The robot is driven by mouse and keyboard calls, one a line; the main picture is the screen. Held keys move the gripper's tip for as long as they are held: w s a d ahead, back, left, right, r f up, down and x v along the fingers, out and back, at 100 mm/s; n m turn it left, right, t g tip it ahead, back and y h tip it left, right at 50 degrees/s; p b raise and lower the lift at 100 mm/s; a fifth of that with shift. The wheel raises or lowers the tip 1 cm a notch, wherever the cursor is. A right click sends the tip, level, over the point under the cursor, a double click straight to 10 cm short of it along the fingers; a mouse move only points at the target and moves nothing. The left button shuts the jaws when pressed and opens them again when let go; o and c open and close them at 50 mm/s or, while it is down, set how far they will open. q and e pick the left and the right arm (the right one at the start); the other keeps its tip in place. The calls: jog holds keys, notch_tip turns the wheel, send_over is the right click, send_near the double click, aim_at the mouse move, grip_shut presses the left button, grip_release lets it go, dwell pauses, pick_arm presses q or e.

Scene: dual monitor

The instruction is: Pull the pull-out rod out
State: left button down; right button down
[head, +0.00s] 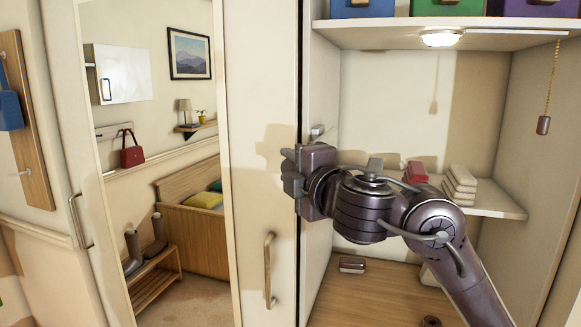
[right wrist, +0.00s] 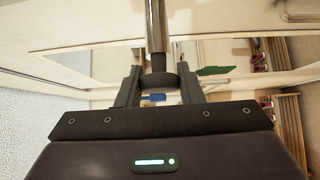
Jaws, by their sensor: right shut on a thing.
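The pull-out rod (right wrist: 157,28) is a shiny metal bar in the right wrist view. It runs from the top edge down to a dark round end piece (right wrist: 157,80) between the fingers. My right gripper (right wrist: 160,88) is shut on the rod at this end piece. In the head view, my right gripper (head: 292,172) is in front of the open wardrobe's left side panel, and its body hides most of the rod there. A small metal piece (head: 318,131) shows just above the gripper. My left gripper is not in view.
The open wardrobe has a middle shelf (head: 500,208) with folded cloths (head: 460,186) and a top shelf with coloured boxes. A pull chain (head: 543,124) hangs at right. A mirrored door (head: 150,200) and a door handle (head: 269,270) are left of my arm.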

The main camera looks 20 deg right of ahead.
jog(key=shift+w, duration=0.1)
jog(key=c, duration=1.3)
grip_release()
jog(key=o, duration=0.3)
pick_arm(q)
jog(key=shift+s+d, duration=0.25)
